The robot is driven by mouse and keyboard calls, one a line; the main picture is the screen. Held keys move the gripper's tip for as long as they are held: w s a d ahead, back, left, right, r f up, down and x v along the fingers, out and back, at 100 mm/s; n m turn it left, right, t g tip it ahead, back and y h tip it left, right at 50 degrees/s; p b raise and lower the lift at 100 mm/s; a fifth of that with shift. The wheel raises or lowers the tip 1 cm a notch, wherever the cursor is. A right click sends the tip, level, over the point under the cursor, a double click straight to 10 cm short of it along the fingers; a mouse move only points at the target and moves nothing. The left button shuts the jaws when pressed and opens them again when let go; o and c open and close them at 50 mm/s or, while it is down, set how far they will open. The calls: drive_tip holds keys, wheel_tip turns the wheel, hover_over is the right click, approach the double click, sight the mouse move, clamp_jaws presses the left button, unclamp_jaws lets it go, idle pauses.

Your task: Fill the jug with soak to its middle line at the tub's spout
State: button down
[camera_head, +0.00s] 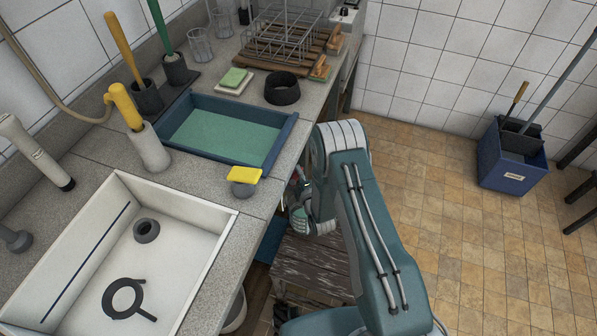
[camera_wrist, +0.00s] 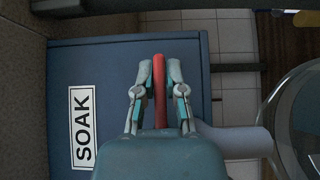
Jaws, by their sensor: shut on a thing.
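In the wrist view, which is turned on its side, the blue tub (camera_wrist: 115,60) carries a white label reading SOAK (camera_wrist: 82,127). My gripper (camera_wrist: 160,76) is shut on a red lever (camera_wrist: 159,95) in front of the tub. A pale spout (camera_wrist: 240,142) extends right from behind my gripper toward a clear round jug (camera_wrist: 283,140), cut off by the picture's right edge. The jug's middle line and liquid level cannot be made out. In the head view, my gripper (camera_head: 300,196) is low beside the counter, mostly hidden by my arm.
The counter (camera_head: 95,145) holds a white sink (camera_head: 200,225), a blue tray (camera_head: 283,140), brushes and glasses. A worn wooden stool (camera_head: 310,265) stands below my gripper. A blue bucket (camera_head: 510,170) stands far right; the tiled floor (camera_head: 430,190) between is clear.

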drive_tip(key=shift+s+f+m+h, duration=0.2)
drive_tip(key=shift+m+h, duration=0.2)
drive_tip(key=shift+h, duration=0.4)
drive_tip(key=shift+s+f, duration=0.15)
drive_tip(key=shift+f, duration=0.05)
idle(0.3)
drive_tip(key=c, duration=0.7)
unclamp_jaws()
drive_tip(key=shift+d+r, duration=0.1)
drive_tip(key=shift+r, duration=0.05)
drive_tip(key=shift+r, duration=0.1)
drive_tip(key=v, duration=1.1)
drive_tip(key=shift+s+f, duration=0.25)
drive_tip(key=shift+s, duration=0.1)
